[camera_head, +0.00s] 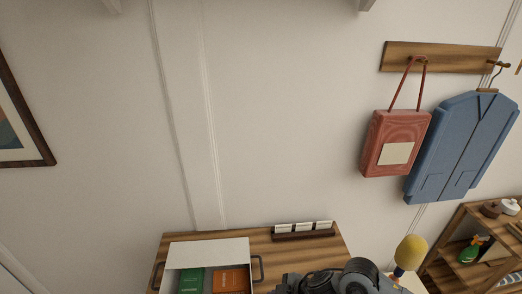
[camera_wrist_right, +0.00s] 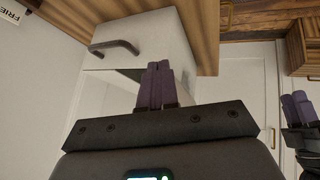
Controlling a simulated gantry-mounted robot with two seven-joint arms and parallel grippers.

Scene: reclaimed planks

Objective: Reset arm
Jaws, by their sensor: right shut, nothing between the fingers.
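My right gripper (camera_wrist_right: 156,70) shows in the right wrist view with its two purple fingers pressed together and nothing between them. It is in front of a white box with a dark handle (camera_wrist_right: 115,48), apart from it as far as I can tell. A second gripper with purple fingers, my left gripper (camera_wrist_right: 297,104), shows at the right edge of that view. Its fingers look together, and I see nothing held. In the head view only grey parts of my arm show at the bottom edge; neither gripper's fingers are visible there.
A wooden top (camera_head: 328,246) carries a white box (camera_head: 210,250) holding a green and an orange book, beside a dark rack (camera_head: 304,235) of white cards. A red bag (camera_head: 378,130) and blue jacket (camera_head: 462,145) hang on the wall. A shelf (camera_head: 450,270) stands right.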

